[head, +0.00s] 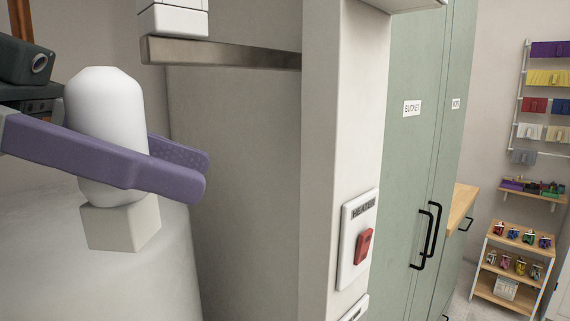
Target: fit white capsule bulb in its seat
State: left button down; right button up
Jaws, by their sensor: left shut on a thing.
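The white capsule bulb (103,95) stands upright at the left of the head view. My left gripper (196,172), with purple fingers, is shut on its lower half, one finger in front and one behind. The near finger hides part of the bulb. A pale square block (121,224), apparently the seat, is directly under the bulb. The bulb's rounded lower end meets the top of the block in the picture; I cannot tell whether it is seated or only touching. My right gripper is not in view.
A white fitting (173,20) and a metal bar (225,53) are above right of the bulb. A wall post carries a red HEATER switch (363,246). Green cupboards (418,150) and a small shelf unit (508,263) stand further right. A dark appliance (25,62) is behind left.

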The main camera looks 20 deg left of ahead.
pick_arm(q)
notch_tip(320, 180, down, 13)
jog(key=b, duration=1)
jog(key=w+r+n+t+y+p, duration=0.2)
jog(key=w+r+n+y+p, duration=0.1)
jog(key=r+p, duration=0.95)
jog(key=w+r+n+t+y+p, duration=0.2)
jog(key=w+r+n+y+p, duration=0.1)
jog(key=r+p, duration=0.9)
jog(key=w+r+n+t+y+p, duration=0.2)
jog(key=w+r+n+y+p, duration=0.15)
jog(key=r+p, duration=0.8)
jog(key=w+a+f+b, duration=0.1)
jog(key=w+a+f, duration=0.1)
jog(key=a, duration=0.5)
jog(key=shift+w+a, duration=0.15)
jog(key=shift+w, duration=0.35)
jog(key=shift+f+g+b, duration=0.3)
jog(key=shift+f+b, duration=0.85)
jog(key=shift+f, duration=0.65)
jog(key=shift+c, duration=1.2)
grip_release()
